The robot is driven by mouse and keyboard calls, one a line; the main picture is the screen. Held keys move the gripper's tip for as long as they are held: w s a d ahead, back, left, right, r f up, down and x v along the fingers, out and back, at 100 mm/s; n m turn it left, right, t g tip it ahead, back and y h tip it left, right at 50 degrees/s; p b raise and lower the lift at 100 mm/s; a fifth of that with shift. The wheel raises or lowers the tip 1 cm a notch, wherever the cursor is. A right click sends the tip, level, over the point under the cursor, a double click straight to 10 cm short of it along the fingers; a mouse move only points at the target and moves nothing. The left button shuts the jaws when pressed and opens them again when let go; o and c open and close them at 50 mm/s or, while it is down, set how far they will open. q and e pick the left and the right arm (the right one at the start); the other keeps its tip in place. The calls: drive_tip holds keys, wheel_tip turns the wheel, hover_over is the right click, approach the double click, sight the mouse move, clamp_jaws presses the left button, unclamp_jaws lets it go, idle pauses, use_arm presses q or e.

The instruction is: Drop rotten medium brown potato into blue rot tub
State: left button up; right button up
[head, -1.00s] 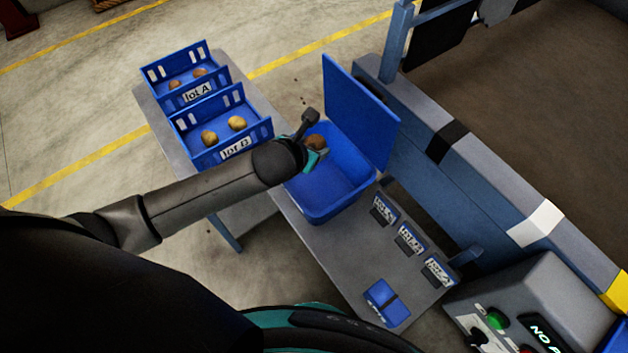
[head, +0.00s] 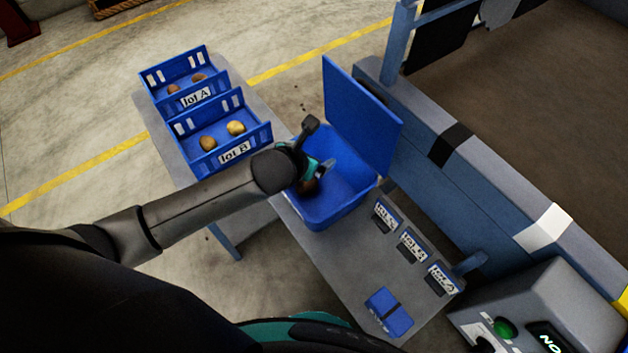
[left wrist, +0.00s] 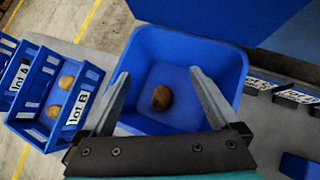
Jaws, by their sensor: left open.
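The blue rot tub (head: 345,208) stands on the grey table with its blue lid (head: 362,115) raised at the back. The brown potato (left wrist: 161,98) is inside the tub in the left wrist view, near the middle of its floor. In the head view the potato (head: 308,187) shows just below the gripper, partly hidden. My left gripper (head: 322,170) is over the tub. In the left wrist view its two fingers (left wrist: 160,90) are spread wide with nothing between them. My right gripper is not in view.
Two blue crates stand left of the tub, lot A (head: 205,94) and lot B (head: 262,133), each with two potatoes. Several small labelled holders (head: 412,245) and a blue box (head: 388,312) lie on the table in front. A grey control box (head: 530,310) is at lower right.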

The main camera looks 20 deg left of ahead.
use_arm(q)
drive_tip(key=shift+s+r, duration=0.1)
drive_tip(key=p+v, duration=0.4)
drive_tip(key=v, duration=1.1)
